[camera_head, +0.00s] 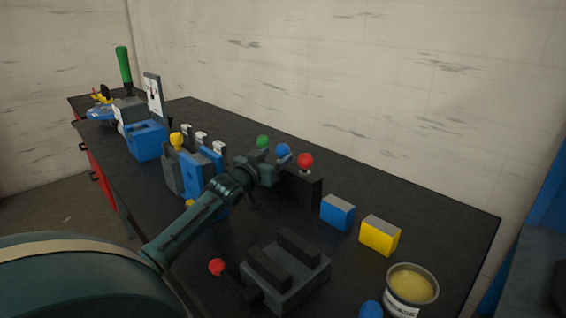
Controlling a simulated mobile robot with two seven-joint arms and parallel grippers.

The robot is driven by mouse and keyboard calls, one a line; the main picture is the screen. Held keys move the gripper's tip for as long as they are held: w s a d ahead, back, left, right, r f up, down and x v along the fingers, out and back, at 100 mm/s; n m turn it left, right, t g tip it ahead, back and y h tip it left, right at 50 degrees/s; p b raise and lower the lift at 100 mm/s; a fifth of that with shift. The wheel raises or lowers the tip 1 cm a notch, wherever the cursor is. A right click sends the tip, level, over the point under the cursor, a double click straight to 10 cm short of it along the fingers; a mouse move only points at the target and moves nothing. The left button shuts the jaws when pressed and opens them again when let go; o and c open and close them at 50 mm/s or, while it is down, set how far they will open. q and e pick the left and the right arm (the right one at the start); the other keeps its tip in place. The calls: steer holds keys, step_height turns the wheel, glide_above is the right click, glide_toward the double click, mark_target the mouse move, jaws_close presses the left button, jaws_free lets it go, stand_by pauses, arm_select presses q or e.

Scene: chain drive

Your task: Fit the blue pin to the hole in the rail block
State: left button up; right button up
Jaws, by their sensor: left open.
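The dark rail block (308,192) stands on the black bench, partly hidden behind my left gripper. Round heads in green (262,142), blue (283,151) and red (305,160) show along its top. The blue head belongs to what looks like the blue pin; its shaft and the hole are hidden. My left gripper (272,163) is open, with its jaws close to the blue head; I cannot tell whether they touch it. Another blue rounded thing (371,309) shows at the bottom edge. My right gripper is not in view.
A grey clamp-like fixture (286,288) with a red knob (217,267) sits in front. Blue (338,214) and yellow (380,237) blocks and an open tin (411,287) stand to the right. Blue upright parts (201,168) stand left of the gripper.

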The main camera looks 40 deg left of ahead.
mark_target(286, 147)
arm_select(q)
steer(key=shift+w+a, duration=0.15)
steer(key=shift+w, duration=0.95)
steer(key=shift+w+a, duration=0.2)
steer(key=shift+w, duration=0.9)
steer(key=shift+w+a, duration=0.15)
steer(key=shift+w, duration=0.95)
steer(key=c, duration=1.2)
steer(key=shift+c, duration=0.3)
steer(key=shift+r, duration=0.15)
